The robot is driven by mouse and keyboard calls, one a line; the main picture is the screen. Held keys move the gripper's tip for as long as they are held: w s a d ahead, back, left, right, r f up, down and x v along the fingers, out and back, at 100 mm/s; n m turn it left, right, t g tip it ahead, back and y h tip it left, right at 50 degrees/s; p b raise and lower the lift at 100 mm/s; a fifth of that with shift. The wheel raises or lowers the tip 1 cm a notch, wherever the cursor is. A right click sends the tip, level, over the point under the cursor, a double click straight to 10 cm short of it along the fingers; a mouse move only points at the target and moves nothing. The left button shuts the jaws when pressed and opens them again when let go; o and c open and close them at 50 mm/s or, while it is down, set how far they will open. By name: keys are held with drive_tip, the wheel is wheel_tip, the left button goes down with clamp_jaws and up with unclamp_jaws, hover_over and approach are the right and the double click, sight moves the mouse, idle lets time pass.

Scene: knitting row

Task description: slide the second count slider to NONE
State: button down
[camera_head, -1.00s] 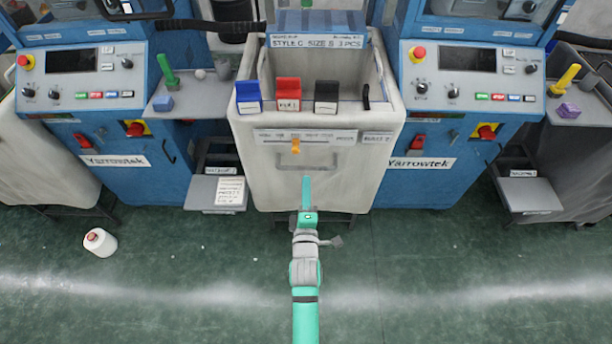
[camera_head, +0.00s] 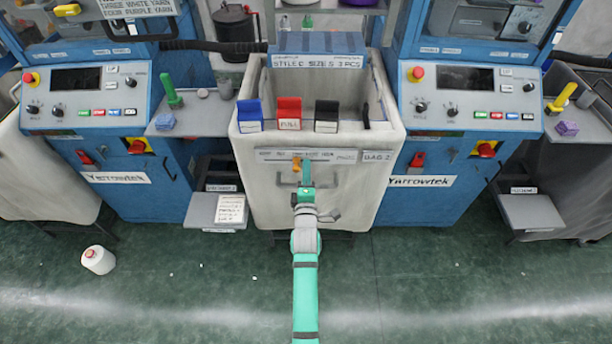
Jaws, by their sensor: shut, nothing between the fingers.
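An orange slider knob (camera_head: 296,164) sits on a pale label strip (camera_head: 331,156) across the front of the white bin (camera_head: 340,200). A tag reading "BAG 2" (camera_head: 377,156) is at the right of the strip. The words along the strip are too small to read for certain. My gripper (camera_head: 306,164) is shut and empty, with its tip just right of the knob in the picture. I cannot tell whether it touches the knob. My arm covers part of the bin front.
Blue, red and black clips (camera_head: 289,114) stand on the bin's front rim. Blue machine consoles with red buttons flank the bin. A grey step with a paper note (camera_head: 229,209) is at lower left. A white yarn cone (camera_head: 97,259) lies on the open green floor.

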sight(279, 160)
idle(0.3)
drive_tip(key=shift+a, duration=5.15)
drive_tip(key=shift+d, duration=0.65)
drive_tip(key=s, duration=0.8)
